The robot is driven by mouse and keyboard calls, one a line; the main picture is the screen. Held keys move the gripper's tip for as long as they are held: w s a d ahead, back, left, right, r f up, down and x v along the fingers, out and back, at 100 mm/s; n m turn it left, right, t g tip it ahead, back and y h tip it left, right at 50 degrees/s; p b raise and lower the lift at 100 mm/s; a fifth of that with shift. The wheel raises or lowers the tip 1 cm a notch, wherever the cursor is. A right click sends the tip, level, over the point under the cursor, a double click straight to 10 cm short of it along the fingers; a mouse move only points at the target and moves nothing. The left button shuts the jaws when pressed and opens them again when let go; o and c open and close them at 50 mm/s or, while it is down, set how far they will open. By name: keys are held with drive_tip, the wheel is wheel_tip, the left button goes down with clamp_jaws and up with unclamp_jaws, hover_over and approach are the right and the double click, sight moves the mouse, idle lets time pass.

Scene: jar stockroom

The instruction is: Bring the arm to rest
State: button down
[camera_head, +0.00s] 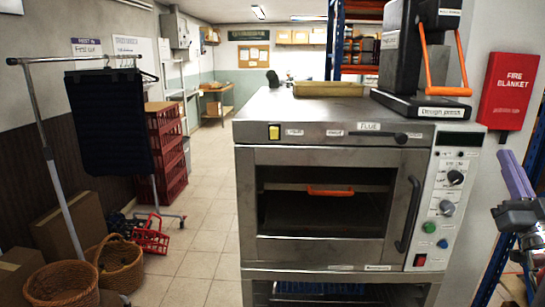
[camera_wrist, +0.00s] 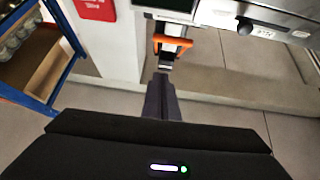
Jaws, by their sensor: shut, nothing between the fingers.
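My gripper (camera_wrist: 160,82) is shut and empty in the wrist view, its dark purple fingers together. In the head view my gripper (camera_head: 505,158) shows at the right edge, beside the steel oven (camera_head: 340,140) and below the fire blanket box. The fingers point up and to the left there. In the wrist view an orange handle (camera_wrist: 158,45) appears just beyond the fingertips; I cannot tell whether they touch. The rest of my arm is mostly out of frame.
A red fire blanket box (camera_head: 509,88) hangs on the wall at right. A blue-framed shelf (camera_wrist: 72,50) is at left in the wrist view. Baskets (camera_head: 62,285) and a clothes rack (camera_head: 47,150) stand left; the tiled aisle (camera_head: 205,200) is clear.

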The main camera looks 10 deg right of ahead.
drive_tip(key=w+a+f+m+g+h, duration=0.1)
drive_tip(key=w+a+f+g, duration=0.15)
drive_tip(key=w+a, duration=0.2)
drive_tip(key=w+a+f+m+g, duration=0.1)
drive_tip(key=w+a+g, duration=0.2)
drive_tip(key=w+a, duration=0.15)
drive_tip(key=a+f+g+y, duration=0.1)
drive_tip(key=a+f+g, duration=0.1)
drive_tip(key=a+f, duration=0.3)
drive_tip(key=a+f+g+y, duration=0.1)
drive_tip(key=a+f+g, duration=0.2)
drive_tip(key=a, duration=0.4)
drive_tip(key=s+a+f+n+g+y, duration=0.3)
drive_tip(key=s+a+f, duration=0.4)
drive_tip(key=a, duration=0.5)
drive_tip(key=s+a+f+n+g+y, duration=0.2)
drive_tip(key=s+a+f+g, duration=0.3)
drive_tip(key=s+a+f, duration=0.3)
drive_tip(key=s+a+y, duration=0.1)
drive_tip(key=s+a, duration=0.2)
drive_tip(key=a, duration=0.1)
drive_tip(key=shift+s+n+y, duration=0.4)
